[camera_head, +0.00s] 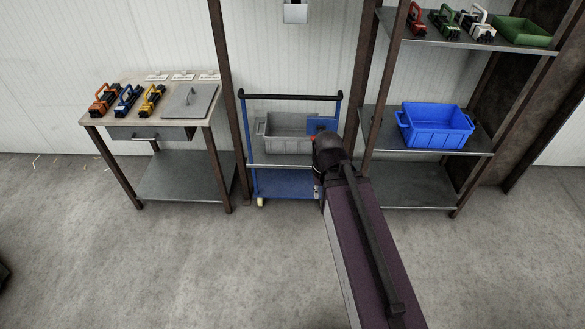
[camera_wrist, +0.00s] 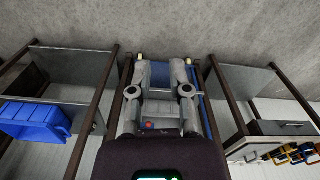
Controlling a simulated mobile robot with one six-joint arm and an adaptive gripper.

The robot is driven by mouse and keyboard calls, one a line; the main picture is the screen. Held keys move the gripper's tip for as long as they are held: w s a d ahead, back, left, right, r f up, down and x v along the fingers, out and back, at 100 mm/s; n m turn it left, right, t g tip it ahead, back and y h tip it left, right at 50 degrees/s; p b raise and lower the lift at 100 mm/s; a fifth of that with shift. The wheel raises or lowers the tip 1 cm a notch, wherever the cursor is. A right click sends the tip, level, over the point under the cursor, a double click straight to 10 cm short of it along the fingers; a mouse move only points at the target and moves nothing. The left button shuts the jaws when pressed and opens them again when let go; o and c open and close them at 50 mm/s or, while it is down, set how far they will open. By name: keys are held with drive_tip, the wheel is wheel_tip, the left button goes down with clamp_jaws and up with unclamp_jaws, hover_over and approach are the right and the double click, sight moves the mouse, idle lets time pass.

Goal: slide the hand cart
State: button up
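The hand cart (camera_head: 285,183) has a blue frame, a black push bar (camera_head: 290,97) across the top, a grey upper shelf and a blue lower shelf. It stands between two brown posts. A grey bin (camera_head: 288,134) sits on its upper shelf. My arm covers the cart's right side in the head view and hides my gripper there. In the wrist view my gripper (camera_wrist: 163,64) has its two fingers apart, with part of the blue cart (camera_wrist: 160,78) showing between them. I cannot tell whether the fingers touch the cart.
A workbench (camera_head: 173,135) with a drawer and several coloured tools stands left of the cart. A shelf rack (camera_head: 420,200) with a blue crate (camera_head: 436,128) stands close on the right. The concrete floor (camera_head: 180,265) in front is clear.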

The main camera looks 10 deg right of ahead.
drive_tip(key=shift+o, duration=1.4)
drive_tip(key=w+a+f+m+t+y+b, duration=0.1)
drive_tip(key=w+b, duration=0.1)
drive_tip(key=w, duration=0.3)
drive_tip(key=w+a+f+m+t+y+b, duration=0.1)
drive_tip(key=w+a+t+b, duration=0.1)
drive_tip(key=w, duration=0.4)
drive_tip(key=shift+f+t+y, duration=0.3)
drive_tip(key=shift+f, duration=0.1)
drive_tip(key=m+t+y+b, duration=0.1)
drive_tip(key=m+t+b, duration=0.9)
drive_tip(key=m+t, duration=0.3)
approach(290, 98)
drive_tip(key=shift+s+d+r+m+g, duration=0.25)
drive_tip(key=shift+s+r+m, duration=0.1)
drive_tip(key=shift+s, duration=0.3)
drive_tip(key=shift+s+d+r+m+g, duration=0.25)
drive_tip(key=shift+s+r+m, duration=0.1)
drive_tip(key=shift+s, duration=0.3)
drive_tip(key=shift+w, duration=0.1)
drive_tip(key=b+x, duration=0.2)
drive_tip(key=x, duration=1.1)
drive_tip(key=shift+w+a+f, duration=0.15)
drive_tip(key=shift+w, duration=0.15)
drive_tip(key=shift+c, duration=0.3)
clamp_jaws()
